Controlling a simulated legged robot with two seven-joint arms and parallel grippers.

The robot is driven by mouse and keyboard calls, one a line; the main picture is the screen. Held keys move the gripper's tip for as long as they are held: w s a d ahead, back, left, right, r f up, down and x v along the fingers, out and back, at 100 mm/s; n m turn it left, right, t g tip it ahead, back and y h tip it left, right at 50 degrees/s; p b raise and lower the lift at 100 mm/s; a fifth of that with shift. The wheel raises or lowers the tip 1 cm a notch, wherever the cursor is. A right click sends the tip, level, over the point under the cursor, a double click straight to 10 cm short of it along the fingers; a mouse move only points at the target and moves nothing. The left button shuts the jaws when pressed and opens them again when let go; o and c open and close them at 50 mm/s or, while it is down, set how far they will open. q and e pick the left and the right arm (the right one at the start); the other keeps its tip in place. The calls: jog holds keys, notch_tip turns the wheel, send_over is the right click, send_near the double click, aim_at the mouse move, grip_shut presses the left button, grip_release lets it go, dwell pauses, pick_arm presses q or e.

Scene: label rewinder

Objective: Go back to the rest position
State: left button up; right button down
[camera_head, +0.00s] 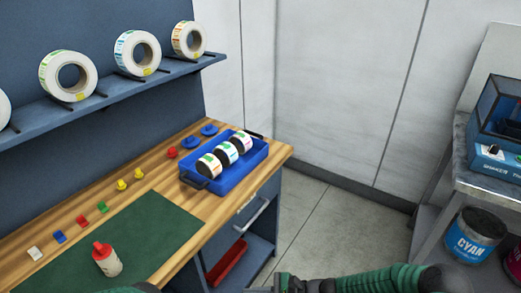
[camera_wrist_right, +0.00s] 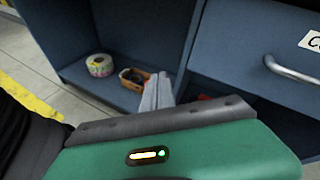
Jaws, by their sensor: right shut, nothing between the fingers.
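My right arm comes in along the bottom right of the head view, and its right gripper (camera_head: 284,284) is at the bottom edge, in front of the workbench's right end. In the right wrist view the grey fingers of the right gripper (camera_wrist_right: 157,92) are together with nothing between them. They point toward the open shelf space under the bench and touch nothing that I can see. My left gripper is not in view; a bit of green at the bottom edge of the head view may be my left arm.
The wooden workbench (camera_head: 160,183) holds a blue tray (camera_head: 192,181) with several label rolls, a red-capped bottle (camera_head: 106,259) and small coloured pieces. The drawer handle (camera_wrist_right: 290,72) sticks out near my right gripper. A grey cart (camera_head: 480,185) stands right. The floor (camera_head: 335,225) between is clear.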

jog(key=s+d+r+n+g+h, duration=0.1)
jog(key=s+d+r+n+h, duration=0.2)
jog(key=s+d+n+h, duration=0.4)
jog(key=s+d+r+n+g+h, duration=0.1)
jog(key=s+d+r+n+h, duration=0.1)
jog(key=s+d+n+h, duration=0.55)
jog(key=d+r+n+t, duration=0.2)
jog(key=d+r+t, duration=0.1)
jog(key=d+r, duration=0.5)
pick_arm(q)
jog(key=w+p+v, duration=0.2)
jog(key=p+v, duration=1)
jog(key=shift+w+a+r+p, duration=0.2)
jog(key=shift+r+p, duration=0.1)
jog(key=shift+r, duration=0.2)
pick_arm(e)
notch_tip(320, 180, up, 12)
jog(key=shift+w+g, duration=0.2)
jog(key=shift+g, duration=0.1)
jog(key=shift+m, duration=0.25)
